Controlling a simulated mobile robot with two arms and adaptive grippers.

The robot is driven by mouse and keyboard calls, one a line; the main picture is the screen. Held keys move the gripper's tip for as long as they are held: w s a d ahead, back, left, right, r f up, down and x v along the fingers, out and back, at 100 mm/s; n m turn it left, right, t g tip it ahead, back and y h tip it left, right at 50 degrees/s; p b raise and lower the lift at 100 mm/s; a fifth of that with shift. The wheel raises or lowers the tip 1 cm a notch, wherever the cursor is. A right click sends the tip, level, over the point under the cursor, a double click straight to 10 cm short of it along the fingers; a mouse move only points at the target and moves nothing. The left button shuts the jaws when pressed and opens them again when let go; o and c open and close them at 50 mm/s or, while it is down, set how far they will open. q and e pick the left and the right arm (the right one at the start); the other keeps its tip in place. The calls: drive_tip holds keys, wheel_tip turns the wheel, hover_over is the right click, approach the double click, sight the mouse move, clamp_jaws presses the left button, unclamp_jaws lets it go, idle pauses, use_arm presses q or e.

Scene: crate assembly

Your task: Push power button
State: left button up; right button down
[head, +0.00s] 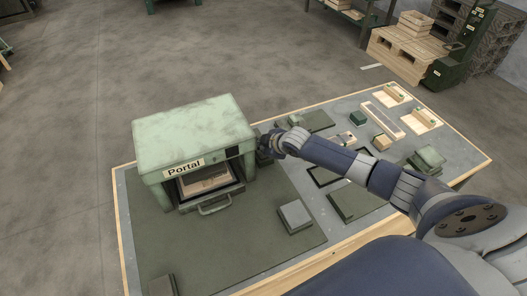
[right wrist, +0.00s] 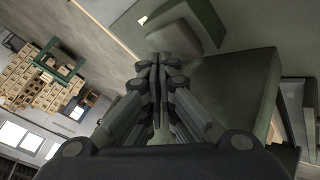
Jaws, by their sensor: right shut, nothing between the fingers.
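The green machine labelled "Portal" (head: 190,128) stands on the left part of the work table. A small dark panel (head: 233,152) is on its front at the upper right. Its front is open, and a wooden piece (head: 204,179) lies inside. My right gripper (head: 266,150) is beside the machine's right side; the right wrist view shows its fingers (right wrist: 156,66) shut and empty. A grey-green block-like part (right wrist: 178,40) is just beyond the fingertips, and I cannot tell whether they touch it. I cannot clearly make out a power button. My left gripper is not in view.
The grey table (head: 270,262) also carries a grey block (head: 295,216) and a green block (head: 358,118). Wooden parts (head: 382,120) lie at its right. My right arm crosses above the table. Wooden crates (head: 405,52) stand on the floor behind.

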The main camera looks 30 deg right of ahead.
sight(261, 153)
drive_tip(key=shift+f, duration=0.45)
idle(0.3)
drive_tip(key=shift+r, duration=0.1)
drive_tip(key=shift+r+p, duration=0.75)
drive_tip(key=shift+r, duration=0.1)
wheel_tip(261, 153, up, 6)
drive_tip(key=p, duration=0.6)
drive_tip(key=shift+s+f, duration=0.1)
